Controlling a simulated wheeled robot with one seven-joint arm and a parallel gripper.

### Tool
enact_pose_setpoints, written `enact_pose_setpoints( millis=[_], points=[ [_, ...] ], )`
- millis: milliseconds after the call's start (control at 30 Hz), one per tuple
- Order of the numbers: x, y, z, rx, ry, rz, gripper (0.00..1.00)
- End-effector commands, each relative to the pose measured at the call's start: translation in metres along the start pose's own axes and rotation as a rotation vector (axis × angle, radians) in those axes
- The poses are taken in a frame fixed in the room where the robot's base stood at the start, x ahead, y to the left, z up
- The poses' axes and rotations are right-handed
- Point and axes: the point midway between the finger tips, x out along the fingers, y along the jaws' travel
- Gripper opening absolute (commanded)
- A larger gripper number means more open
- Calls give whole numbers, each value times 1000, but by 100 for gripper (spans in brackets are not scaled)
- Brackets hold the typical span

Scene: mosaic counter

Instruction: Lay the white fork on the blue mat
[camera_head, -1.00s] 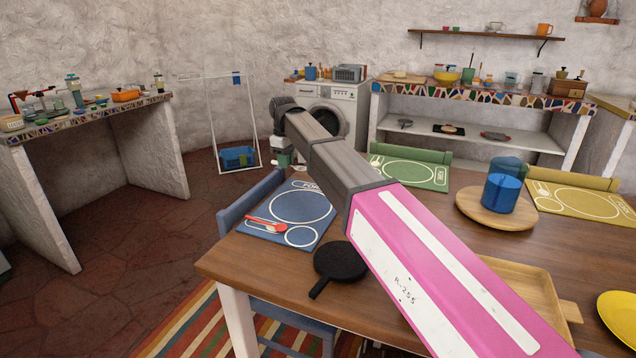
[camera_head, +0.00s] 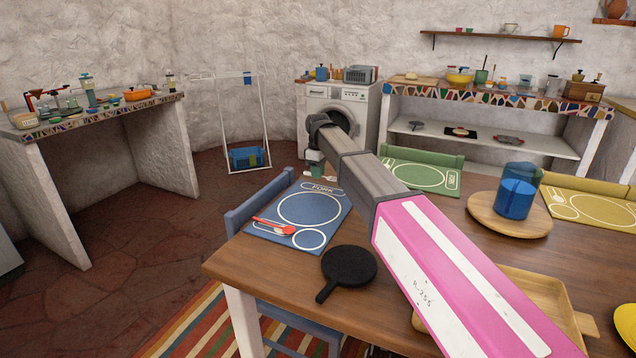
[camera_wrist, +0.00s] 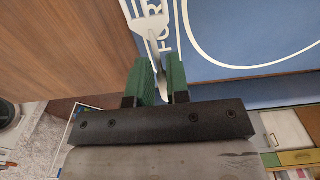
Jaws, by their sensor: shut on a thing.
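The white fork (camera_wrist: 154,27) is between the green fingers of my gripper (camera_wrist: 160,82), its tined end pointing away. In the wrist view it overlaps the blue mat (camera_wrist: 218,75) by the printed FORK label. I cannot tell if it touches the mat. In the head view my gripper (camera_head: 315,160) is at the far edge of the blue mat (camera_head: 293,238), with a bit of the white fork (camera_head: 322,177) showing beside it.
A black pan (camera_head: 348,267) lies in front of the mat. A round board (camera_head: 485,213) with a blue cup (camera_head: 516,198) stands to the right. Green (camera_head: 419,177) and yellow (camera_head: 595,208) mats lie farther along. My arm spans the table and hides part of it.

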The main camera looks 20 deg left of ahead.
Motion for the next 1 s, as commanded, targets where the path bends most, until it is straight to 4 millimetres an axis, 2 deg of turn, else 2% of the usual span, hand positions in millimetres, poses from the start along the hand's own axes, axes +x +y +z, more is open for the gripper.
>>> enact_pose_setpoints(
  millis=[333,733,767,800,833,1000],
  points=[
    [38,0,0,0,-1,-1,0],
    [43,0,0,0,-1,-1,0],
    [42,0,0,0,0,0,26],
    [42,0,0,0,0,0,39],
    [42,0,0,0,0,0,42],
    [42,0,0,0,0,0,42]
  ],
)
